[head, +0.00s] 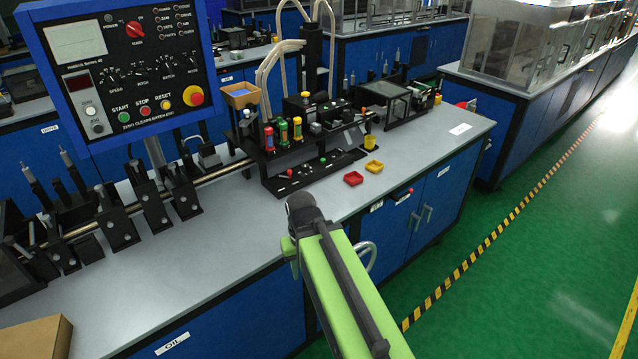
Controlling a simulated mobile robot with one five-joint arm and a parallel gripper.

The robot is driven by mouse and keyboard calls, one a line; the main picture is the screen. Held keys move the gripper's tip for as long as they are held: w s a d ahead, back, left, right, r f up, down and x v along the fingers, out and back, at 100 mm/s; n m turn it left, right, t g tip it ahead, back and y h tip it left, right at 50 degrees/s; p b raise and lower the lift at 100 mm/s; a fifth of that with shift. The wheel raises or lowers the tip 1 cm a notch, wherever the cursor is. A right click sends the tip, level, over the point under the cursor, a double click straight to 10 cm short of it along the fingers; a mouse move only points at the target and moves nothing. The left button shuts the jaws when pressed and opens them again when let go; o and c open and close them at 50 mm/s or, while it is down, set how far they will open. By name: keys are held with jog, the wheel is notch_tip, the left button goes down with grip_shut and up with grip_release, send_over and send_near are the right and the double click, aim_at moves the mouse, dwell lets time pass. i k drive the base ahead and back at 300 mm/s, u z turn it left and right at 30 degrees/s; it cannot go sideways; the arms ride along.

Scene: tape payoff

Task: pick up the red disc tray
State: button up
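I see no gripper fingers in this view.
A black machine base (285,182) with coloured cylinders stands left of the trays. A yellow cup (369,142) stands behind them. Blue cabinets with handles (416,219) face the green floor.

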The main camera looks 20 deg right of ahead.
aim_at(353, 178)
jog(key=u, duration=2.45)
jog(key=k, duration=1.75)
jog(key=z, duration=1.25)
jog(key=i, duration=1.05)
jog(key=u, duration=0.1)
